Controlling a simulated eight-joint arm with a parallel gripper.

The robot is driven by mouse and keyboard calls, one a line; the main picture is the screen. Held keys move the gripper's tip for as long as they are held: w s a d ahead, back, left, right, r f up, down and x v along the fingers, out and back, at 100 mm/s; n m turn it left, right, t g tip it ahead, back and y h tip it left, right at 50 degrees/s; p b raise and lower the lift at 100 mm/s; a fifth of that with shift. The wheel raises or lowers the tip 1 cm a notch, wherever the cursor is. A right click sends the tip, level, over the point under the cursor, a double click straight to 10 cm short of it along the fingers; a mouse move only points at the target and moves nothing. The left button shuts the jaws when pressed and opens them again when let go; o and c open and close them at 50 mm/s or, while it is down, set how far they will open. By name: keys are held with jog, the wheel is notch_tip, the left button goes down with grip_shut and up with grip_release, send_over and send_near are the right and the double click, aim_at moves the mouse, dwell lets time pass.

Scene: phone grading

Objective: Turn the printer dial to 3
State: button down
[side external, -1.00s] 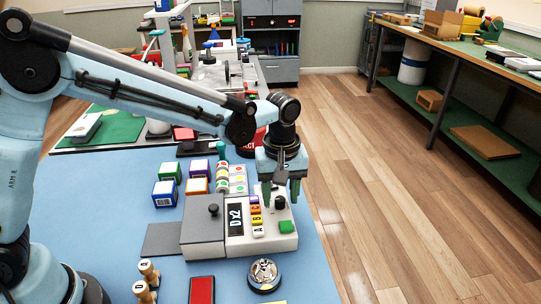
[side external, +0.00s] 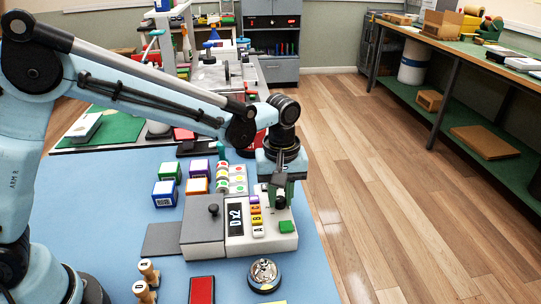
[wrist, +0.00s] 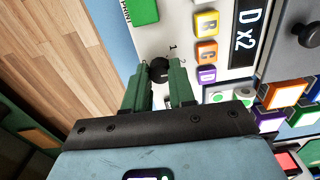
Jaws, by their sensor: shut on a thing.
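The printer (side external: 262,244) is a white and grey box on the blue table, with a dark display (side external: 236,219) reading "D x2". Its black dial (wrist: 159,70) shows in the wrist view between my fingertips, with a small "1" printed beside it and another mark partly hidden by a finger. My gripper (wrist: 161,66) points down over the printer's far right corner, its green fingers shut on the dial from both sides. In the side view my gripper (side external: 279,197) hides most of the dial. Which number the dial points at cannot be told.
A column of coloured letter keys (side external: 256,215) sits beside the display, and a green button (side external: 287,227) is near the dial. Coloured boxes (side external: 166,192) stand behind left. A round dish (side external: 264,274), a red pad (side external: 202,290) and wooden stamps (side external: 147,280) lie in front.

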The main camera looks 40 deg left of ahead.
aim_at(280, 199)
jog(key=m, duration=0.4)
jog(key=shift+m, duration=2.3)
jog(key=c, duration=0.9)
grip_release()
jog(key=shift+c, duration=0.2)
notch_tip(280, 199, up, 12)
jog(key=shift+r, duration=0.1)
